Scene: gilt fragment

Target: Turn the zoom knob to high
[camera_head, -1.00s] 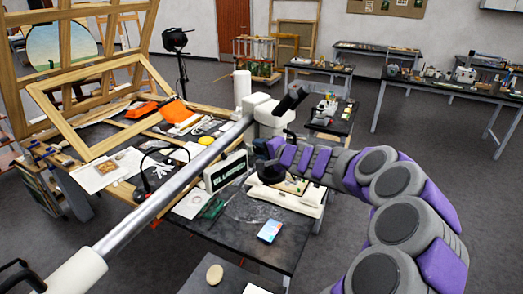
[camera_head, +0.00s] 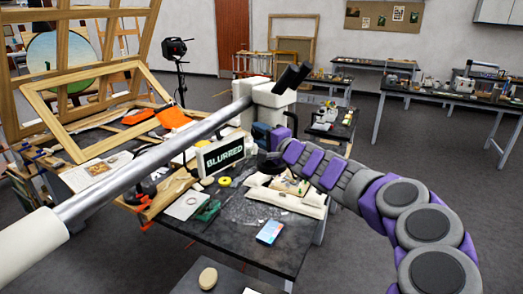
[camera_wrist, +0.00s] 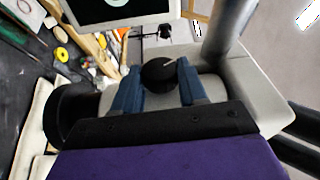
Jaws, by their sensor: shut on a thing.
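The microscope (camera_head: 268,95) is a white head with black eyepieces on a long silver boom, above the dark table. Its round black zoom knob (camera_wrist: 158,75), with a small white mark near its edge, is on the white body in the wrist view. My gripper (camera_wrist: 158,82) has its two blue fingers on either side of the knob and is shut on it. In the head view my gripper (camera_head: 268,138) is against the lower part of the microscope, and the knob is hidden there. A display (camera_head: 222,155) beside it reads "BLURRED".
The table (camera_head: 235,235) holds a phone (camera_head: 269,232), yellow tape, an off-white cushion (camera_head: 290,197) and papers. A wooden frame (camera_head: 90,95) leans at the left. The silver boom (camera_head: 150,165) crosses the left foreground. Open grey floor (camera_head: 400,160) lies to the right.

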